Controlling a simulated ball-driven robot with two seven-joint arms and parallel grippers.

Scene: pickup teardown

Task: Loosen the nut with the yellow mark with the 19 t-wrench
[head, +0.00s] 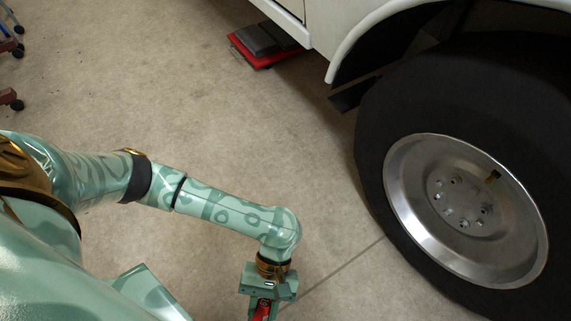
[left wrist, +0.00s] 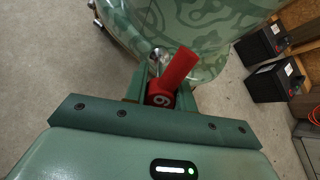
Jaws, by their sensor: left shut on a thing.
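My left gripper (head: 264,290) is at the bottom of the head view, left of the wheel and apart from it. It is shut on the red t-wrench (head: 262,309), which also shows in the left wrist view (left wrist: 176,73). A white digit shows on its red end; the rest of the marking is hidden. The wheel (head: 409,204) stands at right, with several small nuts (head: 463,224) around its hub. They are too small to tell which bears a yellow mark. My right gripper is out of view.
The white pickup body (head: 345,45) and black tyre (head: 385,130) fill the right. A red and black object (head: 262,45) lies by the vehicle. Black batteries (left wrist: 270,82) show at right in the left wrist view. The floor (head: 230,130) between is clear.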

